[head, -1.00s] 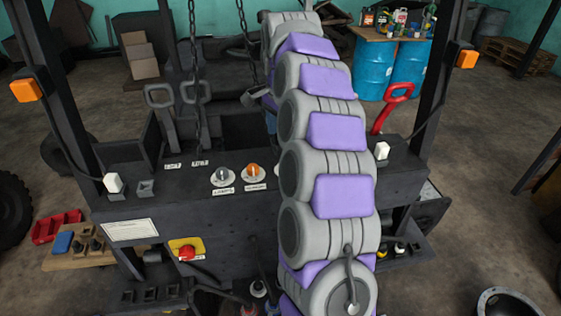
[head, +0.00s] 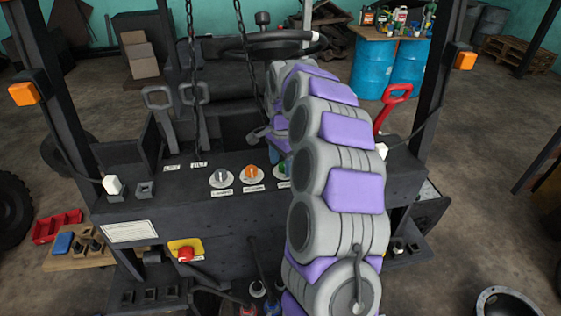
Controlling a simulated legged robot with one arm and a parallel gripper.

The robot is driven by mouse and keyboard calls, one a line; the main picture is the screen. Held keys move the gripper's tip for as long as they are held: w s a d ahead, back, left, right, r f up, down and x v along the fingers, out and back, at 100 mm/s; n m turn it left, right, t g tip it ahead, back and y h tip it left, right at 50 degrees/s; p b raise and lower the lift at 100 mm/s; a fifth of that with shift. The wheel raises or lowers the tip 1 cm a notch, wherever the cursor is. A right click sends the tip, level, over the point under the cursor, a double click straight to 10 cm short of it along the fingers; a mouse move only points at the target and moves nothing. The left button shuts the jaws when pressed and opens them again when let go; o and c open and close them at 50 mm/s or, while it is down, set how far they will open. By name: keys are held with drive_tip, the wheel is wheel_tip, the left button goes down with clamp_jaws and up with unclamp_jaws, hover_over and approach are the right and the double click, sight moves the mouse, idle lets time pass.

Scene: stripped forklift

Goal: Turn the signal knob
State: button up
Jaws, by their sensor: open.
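A row of knobs sits on the dark forklift panel (head: 190,205). A grey knob (head: 221,177) is at the left, an orange knob (head: 251,174) is beside it, and a green knob (head: 283,170) is at the right, partly hidden by my arm. The labels under them are too small to read surely, so I cannot tell which is the signal knob. My gripper (head: 262,133), dark and small, hangs at the arm's far end, above and behind the orange and green knobs. It is open, holds nothing visible and is apart from the knobs.
Two chains (head: 194,80) hang at the left of my gripper. A steering wheel (head: 278,42) stands behind my arm. Grey handles (head: 160,97), a red lever (head: 391,103) and a red emergency button (head: 185,254) are around the panel. My arm covers the panel's right-centre part.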

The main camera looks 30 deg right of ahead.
drive_tip(key=shift+d+f, duration=0.1)
drive_tip(key=shift+d, duration=0.7)
drive_tip(key=shift+c, duration=0.7)
drive_tip(key=shift+d, duration=0.2)
drive_tip(key=c, duration=0.3)
drive_tip(key=shift+a, duration=0.65)
drive_tip(key=c, duration=0.5)
drive_tip(key=shift+c, duration=0.6)
drive_tip(key=shift+n, duration=0.3)
drive_tip(key=n, duration=0.4)
drive_tip(key=shift+b, duration=0.3)
drive_tip(key=shift+d+n, duration=0.1)
drive_tip(key=shift+n, duration=2)
